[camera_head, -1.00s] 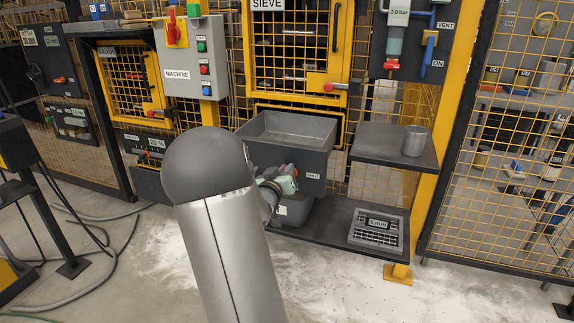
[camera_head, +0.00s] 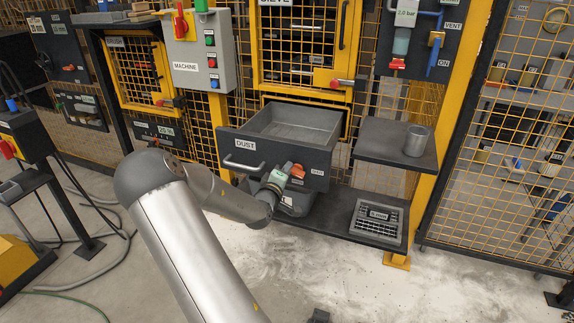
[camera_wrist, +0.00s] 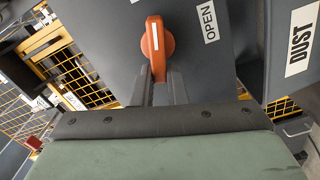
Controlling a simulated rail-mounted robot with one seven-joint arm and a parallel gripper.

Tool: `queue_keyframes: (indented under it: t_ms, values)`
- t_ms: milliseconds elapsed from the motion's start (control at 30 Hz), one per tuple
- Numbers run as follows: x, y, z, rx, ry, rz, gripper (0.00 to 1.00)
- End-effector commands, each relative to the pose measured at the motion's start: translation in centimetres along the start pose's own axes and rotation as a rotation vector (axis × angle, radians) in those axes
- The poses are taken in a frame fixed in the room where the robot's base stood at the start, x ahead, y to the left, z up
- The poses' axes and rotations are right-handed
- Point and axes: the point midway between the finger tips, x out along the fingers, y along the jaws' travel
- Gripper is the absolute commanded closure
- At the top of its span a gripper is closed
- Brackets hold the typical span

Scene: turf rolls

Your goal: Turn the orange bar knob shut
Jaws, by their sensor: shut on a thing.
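In the head view my gripper (camera_head: 287,176) comes to the knob from the lower left, and the knob is partly hidden.
A shelf (camera_head: 372,142) with a grey cup (camera_head: 416,141) stands to the right. A dark lower shelf (camera_head: 330,225) holds a grey grated tray (camera_head: 378,221). The MACHINE control box (camera_head: 190,45) and yellow mesh fencing stand behind. The floor in front is open, with pale dust.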

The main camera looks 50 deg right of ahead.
Motion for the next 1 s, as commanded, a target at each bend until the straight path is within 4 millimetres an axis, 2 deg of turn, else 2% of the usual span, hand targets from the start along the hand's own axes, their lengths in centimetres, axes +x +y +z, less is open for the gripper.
queue_keyframes:
  t_ms: [400,1000]
  values:
    - [-0.01,-0.56,-0.02,-0.253,0.001,0.002,1.0]
    - [0.02,-0.79,0.16,-0.316,-0.001,0.001,1.0]
